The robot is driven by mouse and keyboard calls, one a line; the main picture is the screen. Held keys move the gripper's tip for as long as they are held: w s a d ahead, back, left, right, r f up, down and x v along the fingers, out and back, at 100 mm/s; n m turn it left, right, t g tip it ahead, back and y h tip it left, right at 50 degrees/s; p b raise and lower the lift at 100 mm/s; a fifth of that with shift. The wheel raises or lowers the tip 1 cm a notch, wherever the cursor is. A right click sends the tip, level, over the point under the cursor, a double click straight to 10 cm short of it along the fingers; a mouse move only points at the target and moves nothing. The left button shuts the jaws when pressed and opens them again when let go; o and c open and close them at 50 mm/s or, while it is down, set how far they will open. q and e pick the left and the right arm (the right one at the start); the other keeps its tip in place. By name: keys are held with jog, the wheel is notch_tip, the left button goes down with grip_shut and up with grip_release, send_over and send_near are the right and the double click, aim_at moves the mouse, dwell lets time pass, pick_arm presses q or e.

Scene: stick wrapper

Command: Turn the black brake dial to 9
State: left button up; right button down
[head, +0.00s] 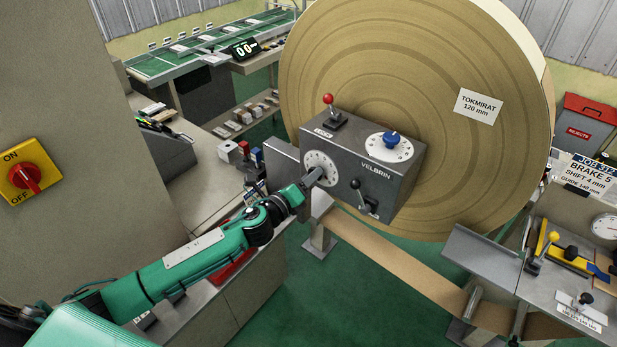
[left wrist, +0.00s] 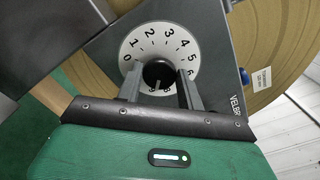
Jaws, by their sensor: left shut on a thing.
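The black brake dial (left wrist: 159,73) sits on a round white number plate (left wrist: 146,41) on the side of the grey box. In the left wrist view 0 to 6 read around the top and right of the plate. A pale mark on the dial points down toward the partly hidden lower digits, so I cannot read the exact setting. My left gripper (left wrist: 160,82) is shut on the dial, one finger on each side. In the head view the plate (head: 318,160) shows behind my left gripper (head: 313,177), which hides the dial. My right gripper is not in view.
The grey VELBRIN box (head: 385,180) also carries a blue knob (head: 391,139), a red-topped lever (head: 328,100) and a black lever (head: 359,193). A large brown roll (head: 420,60) stands behind it. A sign (head: 590,172) at right reads BRAKE 5.

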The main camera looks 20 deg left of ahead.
pick_arm(q)
jog(key=shift+f+m, duration=0.15)
jog(key=shift+m, duration=0.15)
jog(key=o, duration=1)
jog(key=shift+c, duration=0.2)
jog(key=shift+s, duration=0.1)
jog(key=b+v, duration=0.4)
jog(key=v, duration=0.9)
jog(key=shift+s+b, duration=0.3)
jog(key=shift+b, duration=0.05)
jog(key=shift+a, duration=0.1)
